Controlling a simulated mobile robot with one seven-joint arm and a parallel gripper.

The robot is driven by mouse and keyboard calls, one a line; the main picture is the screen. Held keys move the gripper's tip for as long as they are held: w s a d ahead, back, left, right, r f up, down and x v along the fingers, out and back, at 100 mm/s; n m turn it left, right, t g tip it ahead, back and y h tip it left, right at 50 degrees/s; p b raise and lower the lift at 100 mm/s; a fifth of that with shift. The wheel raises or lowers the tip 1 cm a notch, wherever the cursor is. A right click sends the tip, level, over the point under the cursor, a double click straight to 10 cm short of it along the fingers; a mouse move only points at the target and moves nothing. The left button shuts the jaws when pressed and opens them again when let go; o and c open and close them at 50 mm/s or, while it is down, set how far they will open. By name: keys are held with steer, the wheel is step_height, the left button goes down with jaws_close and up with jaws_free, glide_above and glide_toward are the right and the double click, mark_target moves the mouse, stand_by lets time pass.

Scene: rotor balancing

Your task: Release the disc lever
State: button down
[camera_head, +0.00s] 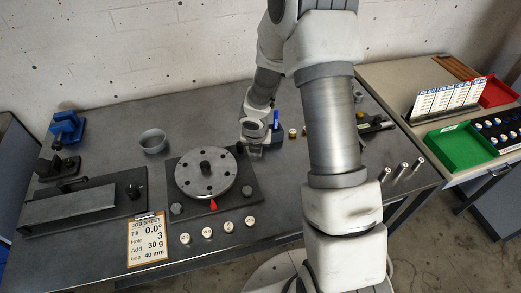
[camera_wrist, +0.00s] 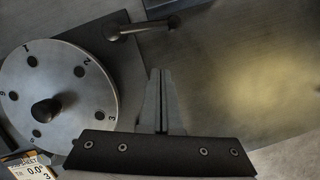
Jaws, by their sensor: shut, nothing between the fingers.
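The round grey disc (camera_head: 206,172) with numbered holes lies on a dark square plate (camera_head: 247,196), a dark knob at its centre. The disc also shows at the left of the wrist view (camera_wrist: 62,75). The disc lever (camera_wrist: 143,28) is a dark bar with a round pivot and a knobbed end, near the plate's corner at the top of the wrist view. My gripper (camera_wrist: 160,72) is shut and empty, its fingertips apart from the lever in the picture. In the head view my gripper (camera_head: 254,151) is at the plate's far right corner and largely hides the lever.
A grey cup (camera_head: 153,141) stands behind the disc to the left. A job sheet (camera_head: 147,240) and several small round weights (camera_head: 228,227) lie in front. A long fixture (camera_head: 70,208) is at left. A blue item (camera_head: 276,120) stands just right of my gripper. Upright pins (camera_head: 402,168) are at right.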

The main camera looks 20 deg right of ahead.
steer(key=d+p+v, duration=0.1)
steer(key=p+v, duration=0.1)
steer(key=v, duration=0.7)
steer(key=shift+a+r+p, duration=0.15)
steer(key=shift+r+p, duration=0.1)
steer(key=shift+p, duration=0.15)
steer(key=s+d+r+m+h, duration=0.1)
steer(key=s+r+m, duration=0.1)
steer(key=r+m, duration=0.35)
steer(key=s+d+r+m+t, duration=0.1)
steer(key=s+r+m, duration=0.2)
steer(key=r+m, duration=0.25)
steer(key=s+d+r+m+h, duration=0.1)
steer(key=s+r+m, duration=0.1)
steer(key=r+m, duration=0.35)
steer(key=s+a+r+m+y, duration=0.1)
steer(key=s+a+r+m, duration=0.1)
steer(key=s+r+m, duration=0.3)
steer(key=s+a+r+m+t+y, duration=0.1)
steer(key=s+a+r+m+y, duration=0.1)
steer(key=s+r+m, duration=0.3)
steer(key=s+a+m, duration=0.1)
steer(key=s+m, duration=0.3)
steer(key=m, duration=0.1)
steer(key=shift+s+r, duration=0.15)
steer(key=shift+s, duration=0.2)
